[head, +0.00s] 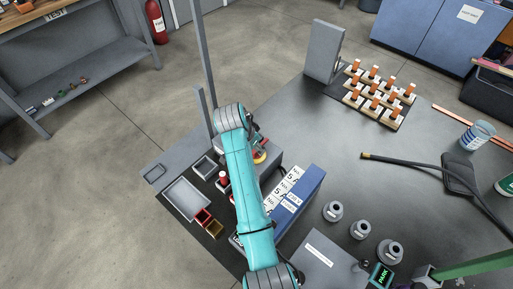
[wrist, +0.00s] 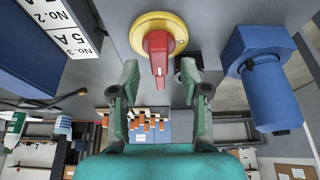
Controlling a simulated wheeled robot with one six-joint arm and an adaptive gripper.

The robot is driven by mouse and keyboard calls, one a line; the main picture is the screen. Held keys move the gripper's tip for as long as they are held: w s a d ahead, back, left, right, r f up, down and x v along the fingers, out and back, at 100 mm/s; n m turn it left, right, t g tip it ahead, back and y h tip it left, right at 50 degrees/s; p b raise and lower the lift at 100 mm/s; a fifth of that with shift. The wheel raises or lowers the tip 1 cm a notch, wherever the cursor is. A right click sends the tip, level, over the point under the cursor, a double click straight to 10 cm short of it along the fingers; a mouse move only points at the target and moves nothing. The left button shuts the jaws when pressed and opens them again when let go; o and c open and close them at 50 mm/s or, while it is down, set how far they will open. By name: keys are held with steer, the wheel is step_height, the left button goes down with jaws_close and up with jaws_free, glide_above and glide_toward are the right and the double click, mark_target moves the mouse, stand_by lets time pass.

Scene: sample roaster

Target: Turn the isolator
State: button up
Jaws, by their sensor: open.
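The isolator is a red rotary handle (wrist: 158,48) on a round yellow plate (wrist: 138,28), fixed to a grey box face. In the wrist view the handle's tip points toward my gripper. In the head view a bit of the yellow plate (head: 260,157) shows beside my arm on the grey box. My gripper (wrist: 161,76) is open, with one green finger on each side of the handle's lower end. A gap shows between the handle and each finger, and I see no contact. In the head view my arm hides most of the gripper.
A blue hex-headed part (wrist: 265,78) sticks out close right of the handle in the wrist view. A blue box (head: 306,192) with numbered white labels stands right of my arm. Trays (head: 186,198) lie left. The table's middle (head: 330,140) is clear.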

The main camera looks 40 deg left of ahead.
steer(key=shift+x, duration=1.5)
jaws_close()
